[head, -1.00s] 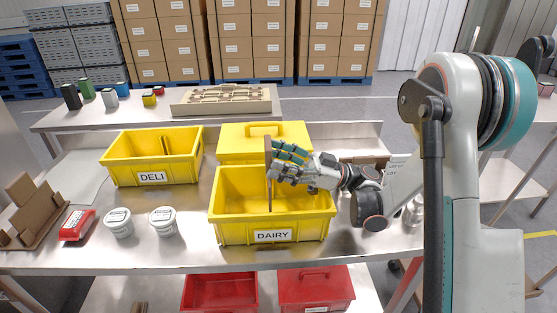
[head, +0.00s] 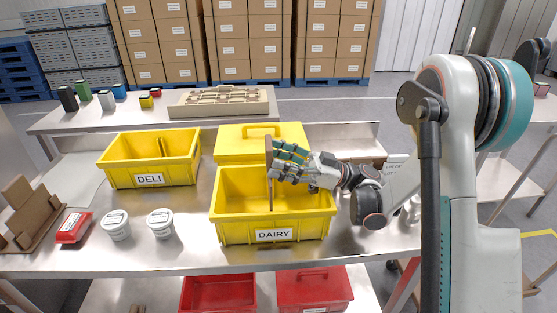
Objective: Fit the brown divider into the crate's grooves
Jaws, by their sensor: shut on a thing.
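The yellow DAIRY crate (head: 232,232) stands on the steel table near the middle of the head view. My gripper (head: 274,163) is above the crate's back half, reaching in from the right. It is shut on the brown divider (head: 268,154), a thin upright panel seen nearly edge-on. The divider's top sticks up above the crate rim and its lower part is down inside the crate. Whether its edges sit in the grooves cannot be told.
A yellow lidded box (head: 232,144) stands just behind the DAIRY crate. Two white tubs (head: 116,226) and a red packet (head: 73,227) lie to the left, beside a brown rack (head: 32,222). Red crates (head: 218,293) are below the table edge. A back table (head: 150,116) holds small containers.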

